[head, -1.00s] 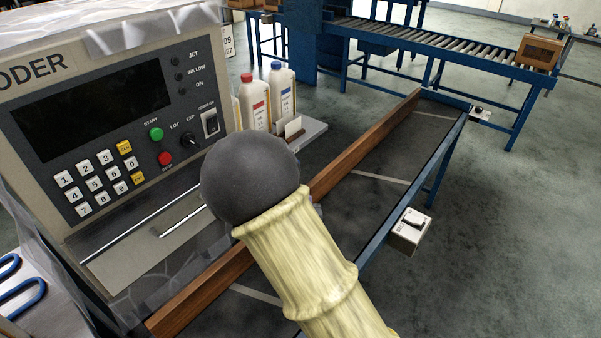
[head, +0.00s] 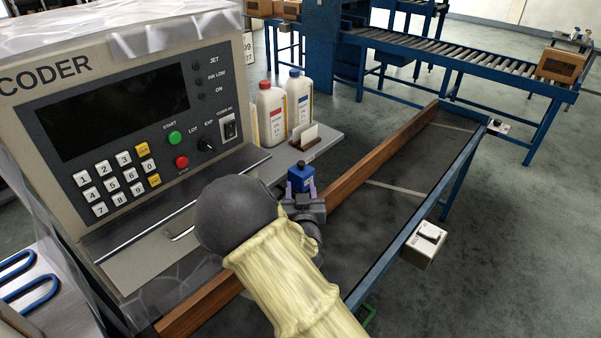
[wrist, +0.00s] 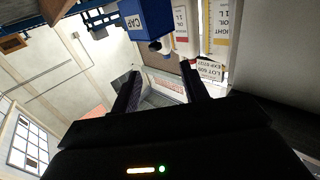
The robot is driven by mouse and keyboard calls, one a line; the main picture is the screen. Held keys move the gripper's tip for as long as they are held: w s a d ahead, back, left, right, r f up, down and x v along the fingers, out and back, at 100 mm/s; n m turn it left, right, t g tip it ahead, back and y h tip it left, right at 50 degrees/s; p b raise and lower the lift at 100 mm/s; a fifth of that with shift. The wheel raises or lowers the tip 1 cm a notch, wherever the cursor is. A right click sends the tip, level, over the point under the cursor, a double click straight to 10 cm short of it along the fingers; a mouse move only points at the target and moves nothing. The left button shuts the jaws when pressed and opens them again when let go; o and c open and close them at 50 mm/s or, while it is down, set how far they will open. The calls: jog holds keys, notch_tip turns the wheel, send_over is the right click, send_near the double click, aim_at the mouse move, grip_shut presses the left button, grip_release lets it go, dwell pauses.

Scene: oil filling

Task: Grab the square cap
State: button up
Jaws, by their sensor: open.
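My gripper (head: 301,189) is open, with its fingers apart at the blue box in the head view. In the wrist view the two fingers of my gripper (wrist: 160,72) are apart with nothing between them. The small blue box (head: 300,176) has a dark knob on top and stands by the shelf end. In the wrist view the blue box (wrist: 146,18) carries a white printed label and lies just past the fingertips, toward the picture's top. I cannot tell for certain which part is the square cap. My arm hides part of the bench.
White bottles with a red cap (head: 270,115) and a blue cap (head: 299,100) stand on the grey shelf (head: 318,143), beside a white card (head: 304,136). The coder panel (head: 115,100) is at the left. A wooden rail (head: 380,155) borders the conveyor belt (head: 405,200). A switch box (head: 424,245) is on its right.

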aim_at(301, 165)
jog(key=w, duration=0.4)
jog(key=w+p, duration=0.1)
jog(key=w, duration=0.1)
jog(key=shift+w+a, duration=0.35)
jog(key=shift+w, duration=0.05)
jog(key=shift+w+p, duration=0.8)
jog(key=shift+w, duration=1.85)
grip_shut()
